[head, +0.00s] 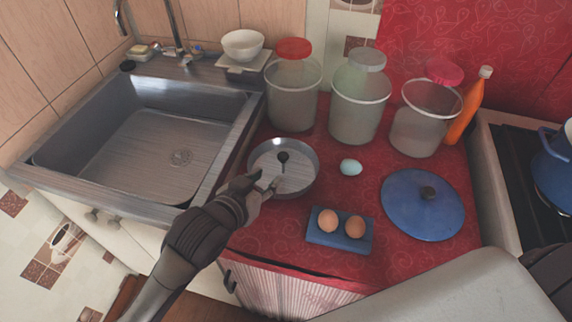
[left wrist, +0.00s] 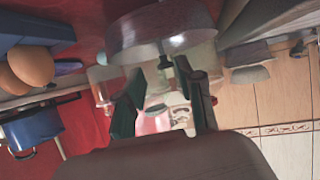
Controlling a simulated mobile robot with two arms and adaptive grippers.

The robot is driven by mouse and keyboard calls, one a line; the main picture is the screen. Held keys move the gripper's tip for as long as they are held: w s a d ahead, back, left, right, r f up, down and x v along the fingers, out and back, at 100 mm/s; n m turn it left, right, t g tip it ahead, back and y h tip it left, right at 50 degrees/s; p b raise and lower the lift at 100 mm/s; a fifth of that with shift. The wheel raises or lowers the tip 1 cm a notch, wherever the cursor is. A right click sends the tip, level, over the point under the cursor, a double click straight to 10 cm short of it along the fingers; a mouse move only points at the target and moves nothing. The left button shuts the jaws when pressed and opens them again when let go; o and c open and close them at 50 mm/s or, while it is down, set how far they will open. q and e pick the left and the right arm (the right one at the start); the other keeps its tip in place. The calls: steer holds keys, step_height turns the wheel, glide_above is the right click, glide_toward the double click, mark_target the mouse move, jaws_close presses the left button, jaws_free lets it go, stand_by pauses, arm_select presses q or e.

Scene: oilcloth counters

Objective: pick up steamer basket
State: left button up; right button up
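The steamer basket (head: 297,187) is a shallow round metal pan with a dark knob on a post at its centre. It sits on the red counter, right of the sink. My left gripper (head: 267,181) reaches over its near-left rim, with the fingertips just short of the knob. In the left wrist view the basket's shiny side (left wrist: 150,32) is at the top. The two fingers of my left gripper (left wrist: 165,76) stand apart there, with the post appearing between them. I cannot tell whether they touch the basket. My right gripper is out of view.
A pale blue egg (head: 350,167), a blue holder (head: 338,243) with two brown eggs, and a blue lid (head: 422,205) lie to the right. Several clear canisters (head: 293,93) stand behind. The metal sink (head: 150,150) is left and a stove (head: 515,160) is right.

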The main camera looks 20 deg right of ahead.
mark_target(283, 172)
arm_select(q)
steer(key=x, duration=0.4)
steer(key=shift+w+d+f, duration=0.15)
steer(key=shift+d, duration=0.05)
steer(key=shift+w+d+f, duration=0.2)
steer(key=shift+w+d, duration=0.1)
steer(key=shift+w, duration=0.05)
steer(key=x, duration=0.5)
steer(key=shift+a+f, duration=0.1)
steer(key=shift+f, duration=0.05)
steer(key=shift+s, duration=0.1)
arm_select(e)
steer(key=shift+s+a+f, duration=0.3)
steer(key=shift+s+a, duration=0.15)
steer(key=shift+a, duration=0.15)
arm_select(q)
jaws_close()
